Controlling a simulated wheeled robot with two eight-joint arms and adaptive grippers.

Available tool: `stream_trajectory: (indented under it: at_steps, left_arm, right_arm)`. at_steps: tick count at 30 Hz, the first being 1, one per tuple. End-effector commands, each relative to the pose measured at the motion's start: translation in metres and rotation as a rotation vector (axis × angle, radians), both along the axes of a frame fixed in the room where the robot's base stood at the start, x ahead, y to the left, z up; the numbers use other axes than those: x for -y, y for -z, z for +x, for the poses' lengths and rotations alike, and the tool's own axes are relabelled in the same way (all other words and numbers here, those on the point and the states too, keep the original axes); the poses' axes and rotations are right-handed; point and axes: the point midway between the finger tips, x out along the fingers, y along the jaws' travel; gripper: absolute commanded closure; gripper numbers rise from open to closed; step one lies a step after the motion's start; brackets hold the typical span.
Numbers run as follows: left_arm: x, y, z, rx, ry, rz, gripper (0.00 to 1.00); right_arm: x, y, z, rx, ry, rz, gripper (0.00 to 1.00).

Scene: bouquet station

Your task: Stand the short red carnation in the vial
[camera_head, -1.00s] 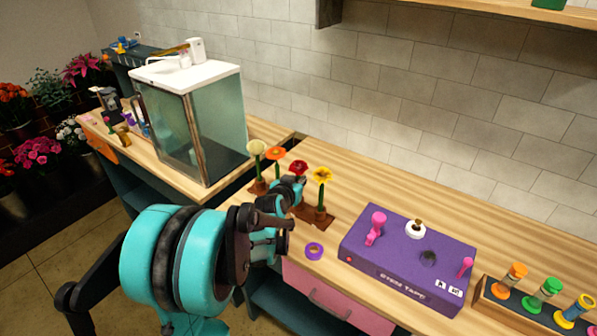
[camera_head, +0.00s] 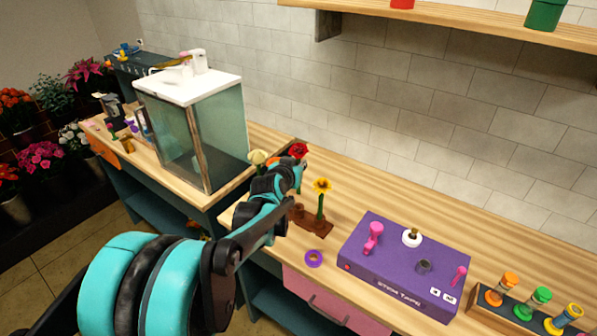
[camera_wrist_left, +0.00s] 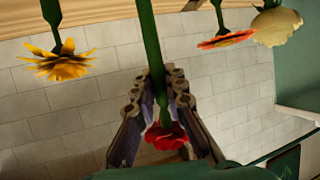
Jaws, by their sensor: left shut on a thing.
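The red carnation (camera_head: 298,150) is in my left gripper (camera_head: 298,172), above the wooden flower stand (camera_head: 315,226). In the left wrist view the jaws (camera_wrist_left: 158,92) are closed around its green stem (camera_wrist_left: 149,40), with the red bloom (camera_wrist_left: 167,137) just past the fingers. The stem's lower end is hidden in the head view. I cannot single out the vial for certain. My right gripper is not in view.
A yellow flower (camera_head: 321,187) stands in the stand, and a pale flower (camera_head: 257,157) shows behind my arm. A glass tank (camera_head: 220,140) is at left.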

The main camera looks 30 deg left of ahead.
Motion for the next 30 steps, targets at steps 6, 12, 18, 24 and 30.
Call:
stream_trajectory:
  at_steps: [6, 12, 18, 24, 30]
  left_arm:
    - [0.000, -0.023, 0.000, 0.000, 0.000, 0.000, 1.00]
    - [0.000, -0.040, 0.000, 0.000, 0.000, 0.000, 1.00]
    - [0.000, -0.056, 0.000, 0.000, 0.000, 0.000, 1.00]
    - [0.000, -0.069, 0.000, 0.000, 0.000, 0.000, 1.00]
    - [0.000, -0.068, 0.000, 0.000, 0.000, 0.000, 1.00]
  right_arm:
    - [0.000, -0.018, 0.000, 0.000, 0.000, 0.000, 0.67]
    - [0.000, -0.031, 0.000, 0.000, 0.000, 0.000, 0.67]
    - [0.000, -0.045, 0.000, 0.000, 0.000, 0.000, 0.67]
    - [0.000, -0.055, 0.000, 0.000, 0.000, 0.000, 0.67]
    - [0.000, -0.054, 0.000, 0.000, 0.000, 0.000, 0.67]
